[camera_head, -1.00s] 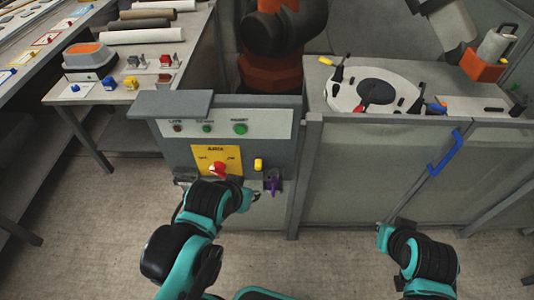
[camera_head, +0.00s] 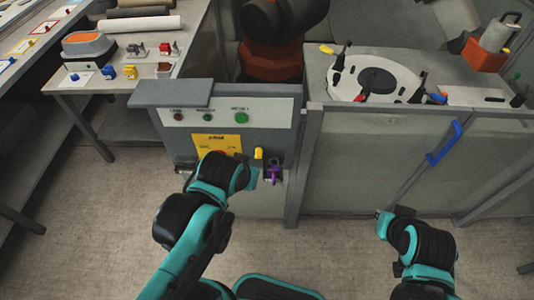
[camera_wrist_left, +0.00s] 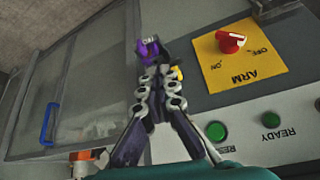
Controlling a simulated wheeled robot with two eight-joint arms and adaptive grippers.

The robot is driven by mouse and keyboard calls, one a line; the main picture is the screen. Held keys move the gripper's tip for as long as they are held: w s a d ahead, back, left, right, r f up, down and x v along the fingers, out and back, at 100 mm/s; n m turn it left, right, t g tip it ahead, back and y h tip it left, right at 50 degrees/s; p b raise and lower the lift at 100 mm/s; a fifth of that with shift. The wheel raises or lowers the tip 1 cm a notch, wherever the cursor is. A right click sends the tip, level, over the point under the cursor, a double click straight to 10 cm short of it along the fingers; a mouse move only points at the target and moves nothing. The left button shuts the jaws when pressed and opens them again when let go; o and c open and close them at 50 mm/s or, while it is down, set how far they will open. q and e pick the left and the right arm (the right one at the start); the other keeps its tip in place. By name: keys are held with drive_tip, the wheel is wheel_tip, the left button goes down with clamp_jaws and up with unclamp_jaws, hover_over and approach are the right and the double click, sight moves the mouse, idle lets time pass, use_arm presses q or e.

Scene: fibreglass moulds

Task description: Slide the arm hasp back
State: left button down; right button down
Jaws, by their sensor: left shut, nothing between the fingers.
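The arm hasp appears to be the purple piece (camera_head: 274,172) on the front of the grey control cabinet, right of the yellow panel. In the left wrist view the purple piece (camera_wrist_left: 149,47) is just beyond the fingertips. My left gripper (camera_wrist_left: 149,72) is shut and empty, its tips overlapping the purple piece in that view; I cannot tell whether they touch. In the head view my left gripper (camera_head: 256,178) is just left of the hasp. My right gripper (camera_head: 382,217) is low in front of the fence panels, away from the cabinet; its jaws are too small to read.
The yellow ARM panel (camera_wrist_left: 242,65) with a red knob (camera_wrist_left: 230,42) is beside the hasp. A small yellow piece (camera_head: 258,153) is above the hasp. Green buttons (camera_head: 241,118) are higher up. A blue handle (camera_head: 445,142) is on the fence to the right.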

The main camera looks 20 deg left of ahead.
use_arm(q)
drive_tip(key=w+d+n+g+y+p, duration=0.3)
drive_tip(key=w+d, duration=0.7)
drive_tip(key=w, duration=0.4)
drive_tip(key=n+y+p, duration=0.1)
drive_tip(key=y+p, duration=0.1)
drive_tip(key=y, duration=0.1)
drive_tip(key=shift+d+r+g, duration=0.15)
drive_tip(key=shift+d+g, duration=0.15)
drive_tip(key=shift+d, duration=0.05)
drive_tip(key=b, duration=0.4)
hover_over(272, 165)
drive_tip(key=f, duration=0.8)
drive_tip(key=shift+w, duration=0.3)
drive_tip(key=shift+s+a, duration=0.1)
drive_tip(key=shift+a, duration=0.3)
